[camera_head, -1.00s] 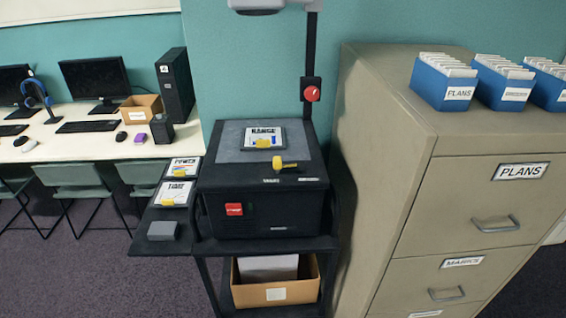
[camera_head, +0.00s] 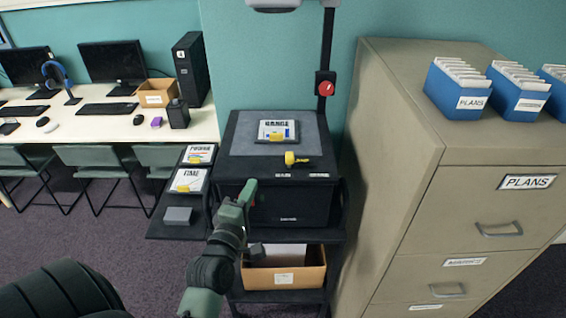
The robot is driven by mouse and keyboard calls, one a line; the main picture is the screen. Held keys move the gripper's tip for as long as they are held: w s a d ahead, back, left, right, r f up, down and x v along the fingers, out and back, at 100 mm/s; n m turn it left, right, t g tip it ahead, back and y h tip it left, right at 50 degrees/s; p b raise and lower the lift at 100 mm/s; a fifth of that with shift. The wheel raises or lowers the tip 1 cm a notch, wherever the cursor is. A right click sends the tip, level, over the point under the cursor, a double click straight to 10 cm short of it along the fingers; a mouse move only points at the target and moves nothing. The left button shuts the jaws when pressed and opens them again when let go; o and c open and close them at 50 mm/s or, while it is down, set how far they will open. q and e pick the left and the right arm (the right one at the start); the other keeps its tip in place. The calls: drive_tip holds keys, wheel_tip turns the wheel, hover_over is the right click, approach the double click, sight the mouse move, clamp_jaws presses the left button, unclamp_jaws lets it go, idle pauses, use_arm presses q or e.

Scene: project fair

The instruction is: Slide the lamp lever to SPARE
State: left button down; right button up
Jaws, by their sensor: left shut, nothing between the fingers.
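The overhead projector (camera_head: 232,172) is a black box on a cart, with a grey top plate. The lamp lever (camera_head: 290,159) has a yellow knob and sits at the top front edge, nearer the left of two small labels (camera_head: 283,175). The right label (camera_head: 318,175) lies further right; I cannot read either. My left gripper (camera_head: 250,184) is shut and empty, in front of the projector's front face, left of and lower than the lever, apart from it. My right gripper is not in view.
A card (camera_head: 277,126) lies on the top plate. A side shelf (camera_head: 160,229) holds two more cards and a grey block (camera_head: 178,215). A post with a red knob (camera_head: 326,88) stands behind. A filing cabinet (camera_head: 400,140) is close on the right. A cardboard box (camera_head: 312,277) sits below.

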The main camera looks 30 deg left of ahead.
sight(277, 174)
use_arm(q)
drive_tip(key=b+x, duration=0.1)
drive_tip(key=x, duration=0.4)
drive_tip(key=b+x, duration=0.2)
drive_tip(key=x, duration=0.3)
drive_tip(key=shift+f, duration=0.25)
drive_tip(key=w+d, duration=0.1)
drive_tip(key=d, duration=0.1)
drive_tip(key=shift+w+d, duration=0.4)
drive_tip(key=shift+w+d+r+b, duration=0.15)
drive_tip(key=shift+d+b, duration=0.15)
drive_tip(key=shift+d, duration=0.15)
drive_tip(key=shift+a, duration=0.1)
